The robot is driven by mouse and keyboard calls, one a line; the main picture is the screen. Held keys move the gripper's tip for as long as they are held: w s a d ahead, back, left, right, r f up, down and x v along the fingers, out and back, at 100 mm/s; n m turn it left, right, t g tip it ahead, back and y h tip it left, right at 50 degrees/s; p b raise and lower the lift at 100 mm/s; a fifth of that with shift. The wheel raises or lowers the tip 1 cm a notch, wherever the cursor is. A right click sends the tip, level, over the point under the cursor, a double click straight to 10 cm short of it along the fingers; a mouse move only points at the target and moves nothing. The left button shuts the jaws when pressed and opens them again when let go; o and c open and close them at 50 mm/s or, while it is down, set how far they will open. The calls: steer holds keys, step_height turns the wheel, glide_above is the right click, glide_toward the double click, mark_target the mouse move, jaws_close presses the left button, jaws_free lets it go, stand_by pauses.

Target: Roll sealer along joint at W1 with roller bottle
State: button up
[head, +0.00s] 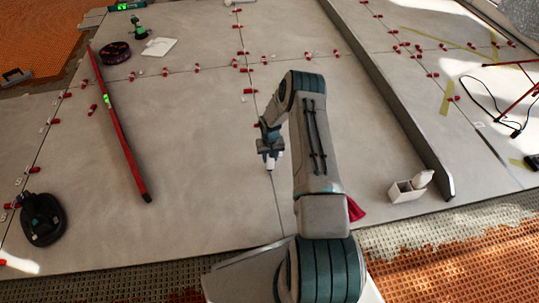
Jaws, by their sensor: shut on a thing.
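My gripper (270,148) is near the middle of the head view, pointing down over the tiled floor. It is shut on a small pale thing, probably the roller bottle (271,164), whose lower end shows below the fingers. Most of it is hidden by the fingers. A thin dark joint (274,198) between large grey tiles runs from the far edge toward me, passing under the gripper. I cannot tell whether the bottle touches the joint. No W1 label is readable.
Red levelling clips (250,91) line the far joints. A long red level (118,125) lies left, near a black suction cup tool (42,217). A long grey raised edge (385,95) runs along the right. A white box (405,191) stands front right. Tile between level and gripper is clear.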

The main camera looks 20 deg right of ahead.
steer(key=shift+s+a+p, duration=0.1)
steer(key=shift+s+p, duration=0.2)
steer(key=shift+s, duration=0.4)
steer(key=shift+s+a+p, duration=0.25)
steer(key=shift+s+p, duration=0.3)
steer(key=shift+s, duration=0.45)
steer(key=shift+s+a+p, duration=0.15)
steer(key=shift+s+p, duration=0.4)
steer(key=shift+s, duration=0.5)
steer(key=shift+s+a+p, duration=0.2)
steer(key=shift+s+p, duration=0.15)
steer(key=shift+s, duration=0.5)
